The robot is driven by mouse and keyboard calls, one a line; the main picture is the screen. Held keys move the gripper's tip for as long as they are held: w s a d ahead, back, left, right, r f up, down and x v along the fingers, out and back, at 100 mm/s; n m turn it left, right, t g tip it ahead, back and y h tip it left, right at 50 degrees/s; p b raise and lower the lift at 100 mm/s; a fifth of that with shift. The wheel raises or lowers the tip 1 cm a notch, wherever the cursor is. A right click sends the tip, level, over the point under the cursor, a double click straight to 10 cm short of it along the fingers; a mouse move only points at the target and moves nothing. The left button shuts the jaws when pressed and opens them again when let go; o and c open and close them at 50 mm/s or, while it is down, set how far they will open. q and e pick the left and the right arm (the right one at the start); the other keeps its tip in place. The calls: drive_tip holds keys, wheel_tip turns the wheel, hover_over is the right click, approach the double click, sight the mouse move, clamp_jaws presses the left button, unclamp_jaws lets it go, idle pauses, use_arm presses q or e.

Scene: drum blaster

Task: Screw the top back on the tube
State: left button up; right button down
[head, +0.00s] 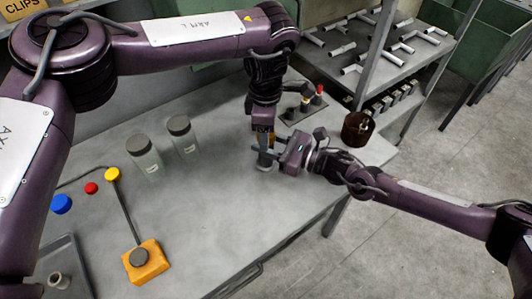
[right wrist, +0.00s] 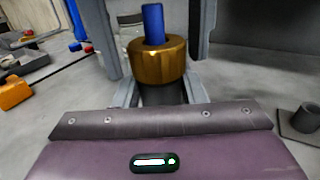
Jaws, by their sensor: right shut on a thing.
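The tube (right wrist: 163,95) is a dark cylinder, upright between the fingers of my right gripper (right wrist: 160,100). In the head view my right gripper (head: 270,160) is shut on it near the table's right side. A brass-coloured top (right wrist: 158,62) with a blue stub (right wrist: 153,24) sits at the tube's upper end. Whether it is seated or threaded cannot be told. My left gripper (head: 265,137) points down from above, with grey fingers on both sides of the brass top. A narrow gap seems to show on the left side, but whether the fingers touch the top is unclear.
Two lidded glass jars (head: 145,155) stand on the grey table (head: 215,220). Blue (head: 61,204), red and yellow knobs and an orange box (head: 143,262) lie to the left. A rusty can (head: 357,129) and a small stand with a red-tipped piece (head: 317,95) are beyond the grippers.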

use_arm(q)
drive_tip(key=shift+r, duration=0.1)
drive_tip(key=shift+r, duration=2.2)
drive_tip(key=shift+c, duration=0.2)
